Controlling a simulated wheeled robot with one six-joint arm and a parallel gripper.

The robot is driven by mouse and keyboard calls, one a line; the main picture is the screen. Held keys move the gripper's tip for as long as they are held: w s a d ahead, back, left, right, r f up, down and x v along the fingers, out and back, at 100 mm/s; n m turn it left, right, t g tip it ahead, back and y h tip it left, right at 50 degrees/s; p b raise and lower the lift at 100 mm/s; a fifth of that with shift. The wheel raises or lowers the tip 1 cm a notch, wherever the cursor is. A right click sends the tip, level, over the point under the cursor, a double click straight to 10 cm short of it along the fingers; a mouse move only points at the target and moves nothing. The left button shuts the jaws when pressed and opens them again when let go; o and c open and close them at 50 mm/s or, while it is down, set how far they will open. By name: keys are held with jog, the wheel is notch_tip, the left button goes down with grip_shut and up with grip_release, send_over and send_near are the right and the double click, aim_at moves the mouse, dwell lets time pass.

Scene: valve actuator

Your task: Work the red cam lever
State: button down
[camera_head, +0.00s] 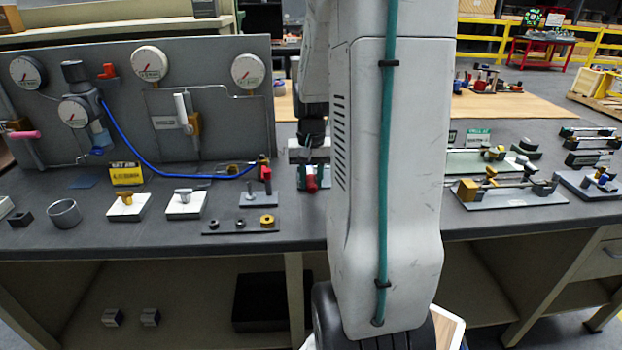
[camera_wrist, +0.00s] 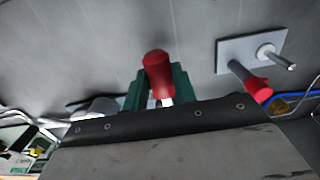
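I cannot tell for certain which is the cam lever.
A grey panel with gauges (camera_head: 150,63) and a blue hose (camera_head: 150,160) stands at the back left. A plate with several knobs (camera_head: 240,225) lies in front. Rod fixtures (camera_head: 505,190) are at the right. My arm blocks the middle of the head view.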

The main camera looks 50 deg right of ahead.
jog(key=shift+s+d+n, duration=0.15)
jog(key=shift+n, duration=0.25)
jog(key=c, duration=1.1)
grip_release()
notch_tip(320, 180, up, 8)
jog(key=shift+f, duration=0.1)
